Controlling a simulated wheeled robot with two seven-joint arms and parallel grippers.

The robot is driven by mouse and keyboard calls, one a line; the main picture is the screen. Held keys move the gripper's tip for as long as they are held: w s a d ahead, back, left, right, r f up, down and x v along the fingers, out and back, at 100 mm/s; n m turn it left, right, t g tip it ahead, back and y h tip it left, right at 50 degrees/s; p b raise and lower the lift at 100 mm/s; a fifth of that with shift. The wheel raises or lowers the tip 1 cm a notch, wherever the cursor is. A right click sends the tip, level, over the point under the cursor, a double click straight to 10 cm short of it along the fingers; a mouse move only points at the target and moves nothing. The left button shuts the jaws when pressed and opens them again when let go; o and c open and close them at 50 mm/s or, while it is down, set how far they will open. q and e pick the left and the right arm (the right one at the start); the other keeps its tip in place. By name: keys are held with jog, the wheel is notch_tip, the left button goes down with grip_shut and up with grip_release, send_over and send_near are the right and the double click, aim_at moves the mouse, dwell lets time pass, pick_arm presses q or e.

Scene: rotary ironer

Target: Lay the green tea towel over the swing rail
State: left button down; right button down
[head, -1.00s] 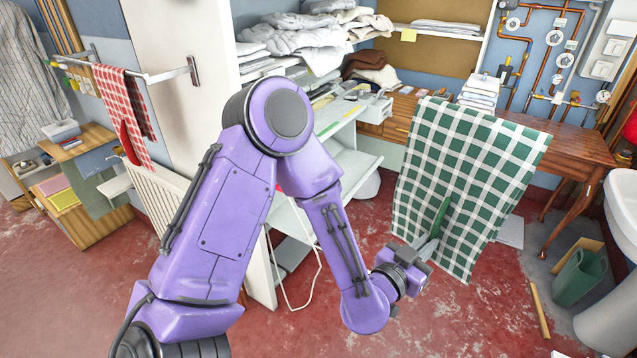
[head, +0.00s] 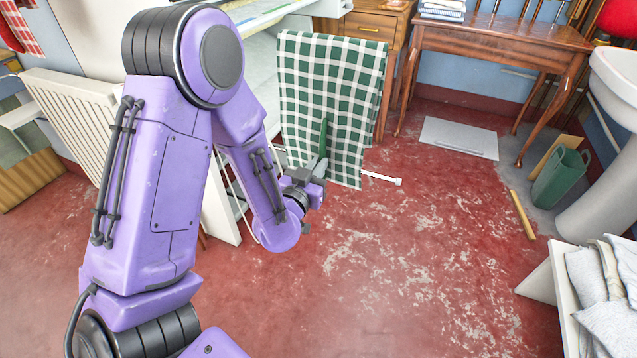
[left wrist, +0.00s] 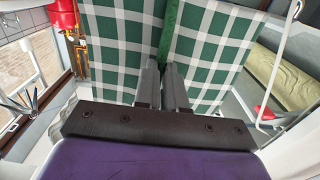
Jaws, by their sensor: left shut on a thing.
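The green and white checked tea towel (head: 330,85) hangs spread out in front of my left gripper (head: 318,165) in the head view. The gripper is shut on a pinched fold of it; in the left wrist view the fold (left wrist: 169,35) runs up from between the fingers, with the towel (left wrist: 115,45) spread on both sides. The towel hangs above the red floor, apart from the wooden desk. A short white bar (head: 380,178) shows beside the towel's lower right edge; I cannot tell whether it is the swing rail. My right gripper is not in view.
A wooden desk (head: 500,38) stands behind at the right. A white radiator (head: 85,115) is at the left, near a red checked cloth (head: 20,28). A green bin (head: 560,178) and a basin pedestal (head: 605,195) stand at the right. The middle floor is clear.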

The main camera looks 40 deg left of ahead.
pick_arm(q)
jog(key=shift+r, duration=0.15)
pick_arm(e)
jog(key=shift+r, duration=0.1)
pick_arm(q)
jog(key=shift+s, duration=0.15)
